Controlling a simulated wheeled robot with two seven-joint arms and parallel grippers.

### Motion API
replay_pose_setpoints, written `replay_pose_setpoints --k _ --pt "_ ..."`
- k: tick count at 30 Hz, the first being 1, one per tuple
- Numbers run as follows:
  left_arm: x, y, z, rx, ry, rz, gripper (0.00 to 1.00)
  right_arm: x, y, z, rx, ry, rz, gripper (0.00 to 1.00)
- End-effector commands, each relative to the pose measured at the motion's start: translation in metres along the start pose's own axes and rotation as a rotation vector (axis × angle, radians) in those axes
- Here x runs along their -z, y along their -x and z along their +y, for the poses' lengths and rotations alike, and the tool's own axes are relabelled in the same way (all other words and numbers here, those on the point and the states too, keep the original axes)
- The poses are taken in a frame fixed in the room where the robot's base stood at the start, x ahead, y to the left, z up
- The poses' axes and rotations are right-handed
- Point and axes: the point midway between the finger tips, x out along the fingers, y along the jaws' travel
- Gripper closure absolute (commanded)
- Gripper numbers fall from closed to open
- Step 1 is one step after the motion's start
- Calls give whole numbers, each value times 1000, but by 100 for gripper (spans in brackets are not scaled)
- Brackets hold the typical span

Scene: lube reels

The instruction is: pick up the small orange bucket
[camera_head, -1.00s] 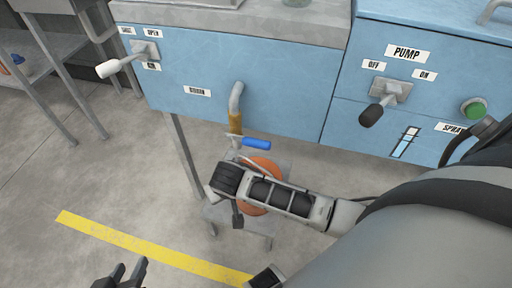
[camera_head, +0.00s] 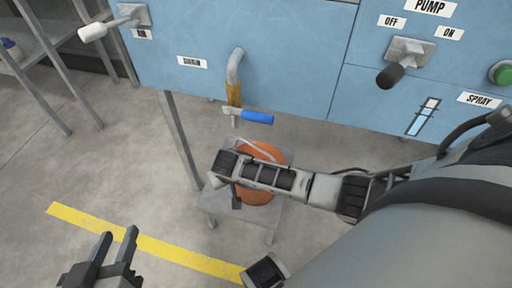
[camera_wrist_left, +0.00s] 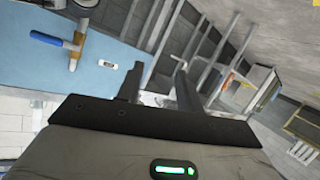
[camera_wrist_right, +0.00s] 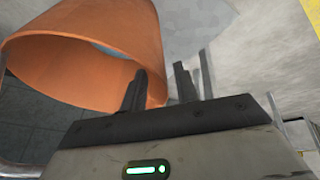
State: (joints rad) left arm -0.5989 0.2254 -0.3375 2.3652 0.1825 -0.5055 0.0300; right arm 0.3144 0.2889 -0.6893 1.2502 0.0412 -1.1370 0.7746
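The small orange bucket (camera_head: 268,152) stands on a low grey stool (camera_head: 262,222) below the drain spout. My right arm crosses in front of it in the head view and hides much of it. The bucket (camera_wrist_right: 95,40) fills the upper left of the right wrist view, its wide opening facing the camera. My right gripper (camera_wrist_right: 160,80) is open at its rim. One finger overlaps the bucket wall and the other shows just outside it; I cannot tell whether they touch it. My left gripper (camera_head: 118,235) is open and empty, above the floor at the lower left.
The blue machine (camera_head: 290,60) stands behind, with a drain spout (camera_head: 235,70) and blue-handled valve (camera_head: 256,117) above the bucket. A metal leg (camera_head: 183,140) stands left of the stool. A yellow line (camera_head: 160,248) crosses the open floor.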

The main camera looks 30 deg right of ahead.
Motion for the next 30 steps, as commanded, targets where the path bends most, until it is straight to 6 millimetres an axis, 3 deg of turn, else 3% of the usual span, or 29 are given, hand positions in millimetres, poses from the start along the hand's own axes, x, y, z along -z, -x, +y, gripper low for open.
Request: replay_pose_setpoints --k 3,11,15,30 --pt "2 -1 2 -14 12 34 64 -1 -15 -1 1 0 0 69" --pt "5 0 4 -17 17 42 64 0 -16 0 1 0 0 69" --pt "5 0 3 -17 16 42 64 0 -15 0 1 0 0 100" --pt "4 0 3 -16 16 40 64 0 -16 0 0 1 0 100"
